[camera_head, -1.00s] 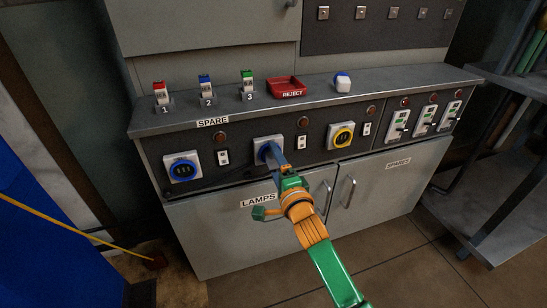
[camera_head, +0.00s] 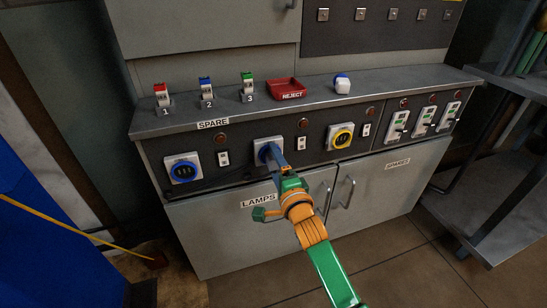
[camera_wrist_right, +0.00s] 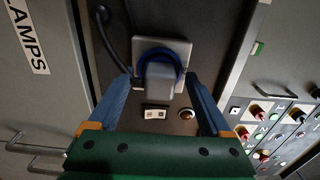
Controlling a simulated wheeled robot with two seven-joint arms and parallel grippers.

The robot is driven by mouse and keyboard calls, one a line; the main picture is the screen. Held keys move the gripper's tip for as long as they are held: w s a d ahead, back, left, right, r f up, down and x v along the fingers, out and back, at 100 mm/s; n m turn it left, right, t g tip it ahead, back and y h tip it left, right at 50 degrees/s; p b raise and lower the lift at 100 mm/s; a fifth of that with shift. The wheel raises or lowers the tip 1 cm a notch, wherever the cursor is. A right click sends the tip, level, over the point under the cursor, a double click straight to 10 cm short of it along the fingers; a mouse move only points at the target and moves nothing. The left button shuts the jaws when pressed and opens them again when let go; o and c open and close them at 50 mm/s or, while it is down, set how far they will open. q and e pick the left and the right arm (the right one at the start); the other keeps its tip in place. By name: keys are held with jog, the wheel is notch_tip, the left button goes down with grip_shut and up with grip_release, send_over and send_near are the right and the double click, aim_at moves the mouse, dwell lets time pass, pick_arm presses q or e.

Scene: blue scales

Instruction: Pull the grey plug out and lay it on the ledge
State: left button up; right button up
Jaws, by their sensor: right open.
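The grey plug (camera_wrist_right: 160,76) sits in a socket with a blue ring on a pale square plate (camera_wrist_right: 176,47) in the right wrist view. In the head view this socket plate (camera_head: 260,143) is the middle-left one on the panel, and the plug is mostly hidden by my gripper. My right gripper (camera_head: 270,153) is open, its blue fingers on either side of the plug; I cannot tell if they touch it. The fingers also show in the wrist view (camera_wrist_right: 160,84). The grey ledge (camera_head: 315,97) runs above the sockets. My left gripper is not in view.
On the ledge stand numbered red, blue and green items (camera_head: 205,92), a red REJECT tray (camera_head: 287,88) and a white-and-blue piece (camera_head: 342,83). Bare ledge lies between the tray and that piece. A blue socket (camera_head: 183,168) and yellow socket (camera_head: 341,136) flank mine. A dark cable (camera_wrist_right: 105,35) hangs beside the plug.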

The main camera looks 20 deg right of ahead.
aim_at(276, 165)
grip_shut()
dwell(0.3)
jog(key=shift+s+r+p, duration=0.1)
jog(key=shift+s+p, duration=0.9)
jog(key=shift+s, duration=0.4)
jog(key=shift+s+d+p, duration=0.1)
jog(key=shift+s+p, duration=0.75)
jog(key=shift+s, duration=0.7)
